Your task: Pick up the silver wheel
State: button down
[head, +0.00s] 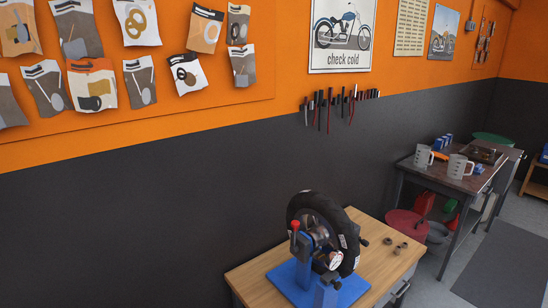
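A wheel with a black tyre (312,200) and a silvery metal centre (319,236) stands upright on a blue stand (284,278). The stand rests on a wooden-topped cabinet (246,277) at the lower middle. Blue uprights, a red knob (295,225) and a round white gauge (335,260) hide part of the wheel's centre. I cannot make out any other silver wheel. My gripper is not in view.
Small brownish rings (399,249) lie right of the wheel. A metal workbench (418,175) with grey jugs (458,167) stands further right. Red and green containers sit around and under it. A dark wall runs behind the cabinet. Open floor (440,292) lies at the lower right.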

aim_at(336, 231)
jog(key=i+l, duration=0.2)
jog(key=l, duration=0.15)
jog(key=i+l, duration=0.25)
jog(key=l, duration=0.15)
jog(key=i+l, duration=0.2)
jog(key=l, duration=0.15)
